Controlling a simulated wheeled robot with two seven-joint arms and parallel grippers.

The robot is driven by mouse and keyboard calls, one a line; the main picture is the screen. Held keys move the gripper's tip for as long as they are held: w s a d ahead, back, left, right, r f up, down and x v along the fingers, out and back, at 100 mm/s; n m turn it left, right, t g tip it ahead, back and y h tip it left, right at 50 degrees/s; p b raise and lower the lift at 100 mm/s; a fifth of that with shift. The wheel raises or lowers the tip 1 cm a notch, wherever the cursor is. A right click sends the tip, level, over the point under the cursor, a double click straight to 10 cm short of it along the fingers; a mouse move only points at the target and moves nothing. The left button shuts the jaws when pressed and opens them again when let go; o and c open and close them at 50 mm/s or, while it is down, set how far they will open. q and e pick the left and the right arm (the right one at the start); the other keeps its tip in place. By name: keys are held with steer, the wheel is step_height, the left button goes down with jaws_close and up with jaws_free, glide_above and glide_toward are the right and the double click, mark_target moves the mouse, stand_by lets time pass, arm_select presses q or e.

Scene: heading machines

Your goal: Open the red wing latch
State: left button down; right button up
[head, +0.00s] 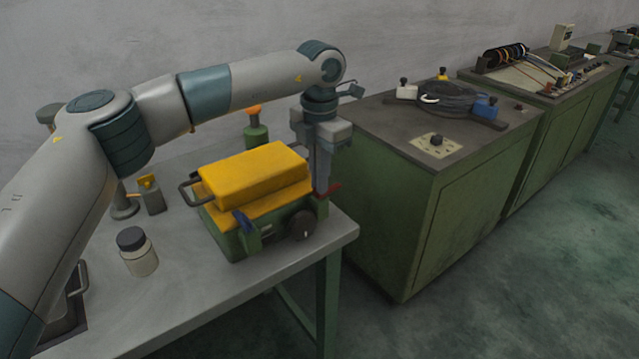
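The red wing latch (331,190) is a small red piece at the right end of a green box with a yellow top (255,173) on the grey table. My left arm reaches over from the left, and my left gripper (322,188) points down at that end of the box, with its fingertips right by the red latch. The fingers overlap in this view, so I cannot tell whether they are open or shut, or whether they touch the latch. Part of the latch is hidden behind them. My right gripper is not in view.
A blue latch (243,221) and a dark round knob (301,225) are on the box's front. A dark-capped jar (137,252) stands to its left on the table (190,300). A green cabinet (440,215) with cables on top stands to the right.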

arm_select(q)
steer(key=shift+s+f+m, duration=0.15)
steer(key=shift+f+m, duration=0.2)
steer(key=shift+m, duration=0.25)
steer(key=c, duration=2)
jaws_free()
steer(key=shift+r, duration=0.1)
steer(key=shift+r, duration=0.15)
